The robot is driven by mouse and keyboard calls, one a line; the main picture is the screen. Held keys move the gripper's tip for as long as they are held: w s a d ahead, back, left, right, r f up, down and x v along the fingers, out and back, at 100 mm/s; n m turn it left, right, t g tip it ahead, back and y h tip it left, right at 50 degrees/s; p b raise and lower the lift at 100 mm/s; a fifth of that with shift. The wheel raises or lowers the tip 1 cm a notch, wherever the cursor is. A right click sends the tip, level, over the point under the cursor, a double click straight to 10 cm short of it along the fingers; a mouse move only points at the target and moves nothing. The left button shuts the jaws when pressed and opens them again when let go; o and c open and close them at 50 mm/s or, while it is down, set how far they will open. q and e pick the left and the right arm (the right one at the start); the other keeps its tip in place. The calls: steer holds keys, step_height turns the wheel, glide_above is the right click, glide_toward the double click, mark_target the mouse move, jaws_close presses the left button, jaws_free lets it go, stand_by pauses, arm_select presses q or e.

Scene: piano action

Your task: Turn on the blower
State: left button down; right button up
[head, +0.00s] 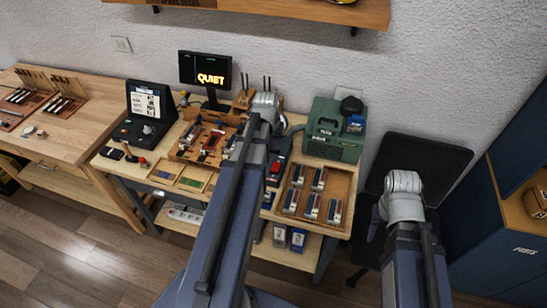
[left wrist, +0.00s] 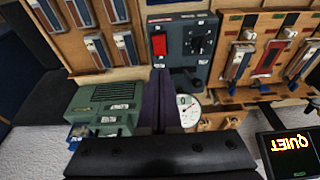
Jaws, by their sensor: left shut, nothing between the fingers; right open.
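A dark grey control box (left wrist: 183,42) with a red rocker switch (left wrist: 159,45) and a black knob (left wrist: 200,40) is ahead of my left gripper in the left wrist view. In the head view its red switch (head: 276,168) shows just right of my left arm, which hides much of the box. A green machine (head: 335,130) with a vent and labels stands behind it, also seen in the left wrist view (left wrist: 105,105). My left gripper (left wrist: 161,75) is shut and empty, its tips pointing near the red switch; contact cannot be told. My right gripper (head: 403,195) is open, beside the bench.
A wooden tray (head: 337,183) with several small blocks lies at the bench's right. A tool tray (head: 185,155) is left of my arm. A screen (head: 205,70) reads "QUIET". A round gauge (left wrist: 189,110) is near my left fingers. A black chair (head: 420,165) stands right.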

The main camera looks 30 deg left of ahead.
mark_target(274, 169)
arm_select(q)
steer(key=b+x, duration=0.8)
steer(key=s+b+x, duration=0.1)
steer(key=b+x, duration=0.3)
steer(key=shift+f, duration=0.45)
steer(key=shift+f+b, duration=0.55)
steer(key=shift+b, duration=0.15)
steer(key=shift+s, duration=0.1)
steer(key=shift+s+d+f+b, duration=0.1)
steer(key=shift+s+f+b, duration=0.05)
steer(key=shift+f+b, duration=0.35)
steer(key=shift+r, duration=0.15)
steer(key=shift+w+r+p, duration=0.4)
steer(key=shift+w+p, duration=0.15)
steer(key=shift+w, duration=0.2)
